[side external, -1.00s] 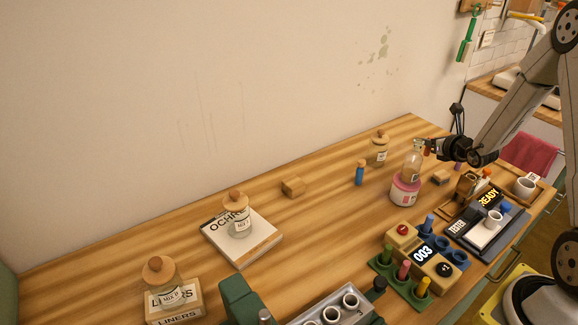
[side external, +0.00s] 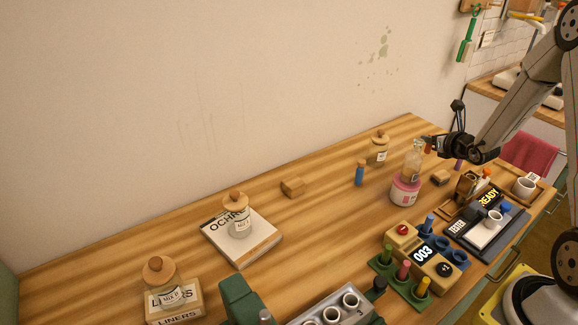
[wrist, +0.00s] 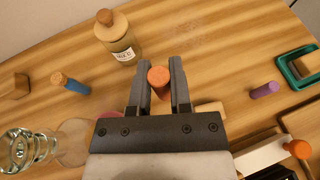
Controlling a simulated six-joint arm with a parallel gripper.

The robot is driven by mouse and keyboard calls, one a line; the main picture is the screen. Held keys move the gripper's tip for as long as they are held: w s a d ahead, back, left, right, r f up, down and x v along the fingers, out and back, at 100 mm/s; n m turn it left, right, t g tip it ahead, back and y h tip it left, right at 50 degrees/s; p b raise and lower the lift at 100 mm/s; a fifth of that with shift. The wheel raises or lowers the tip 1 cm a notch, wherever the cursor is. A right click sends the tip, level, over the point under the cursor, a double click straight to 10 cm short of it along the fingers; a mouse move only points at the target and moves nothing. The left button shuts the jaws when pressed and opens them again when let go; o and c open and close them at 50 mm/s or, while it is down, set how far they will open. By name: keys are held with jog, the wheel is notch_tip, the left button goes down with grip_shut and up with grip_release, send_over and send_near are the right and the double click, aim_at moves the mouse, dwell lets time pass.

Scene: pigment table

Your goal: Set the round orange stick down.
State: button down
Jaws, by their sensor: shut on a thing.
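The round orange stick (wrist: 158,77) is upright between the two fingers of my gripper (wrist: 161,72), its round top facing the wrist camera. The fingers are shut on it. In the side external view my gripper (side external: 434,145) is at the far right part of the table, just right of a clear glass bottle on a pink-labelled jar. The stick's lower end is hidden in the wrist view, so I cannot tell whether it touches the table.
A corked jar (wrist: 120,40) stands ahead-left of the fingers, with a blue peg (wrist: 72,84) further left. A purple stick (wrist: 265,90) and a green holder (wrist: 300,66) are to the right. The glass bottle (side external: 413,160) is close by. Bare wood lies beyond the fingers.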

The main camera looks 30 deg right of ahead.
notch_tip(320, 180, up, 8)
jog(key=shift+f, duration=0.1)
jog(key=w+a+n+y, duration=0.2)
jog(key=a+n+y, duration=0.1)
jog(key=a, duration=1)
jog(key=w+a+n+y, duration=0.2)
jog(key=a+y, duration=0.1)
jog(key=a, duration=1.1)
jog(key=shift+t, duration=0.3)
jog(key=shift+d+f, duration=0.2)
jog(key=shift+f, duration=1.15)
jog(key=shift+d+f, duration=0.15)
jog(key=shift+f, duration=1.15)
jog(key=shift+w, duration=0.1)
jog(key=w+f, duration=0.3)
jog(key=w, duration=0.1)
jog(key=w+f, duration=0.3)
jog(key=w, duration=0.2)
jog(key=w+f, duration=0.3)
jog(key=w, duration=0.1)
jog(key=shift+w+d+f, duration=0.15)
jog(key=shift+d, duration=0.15)
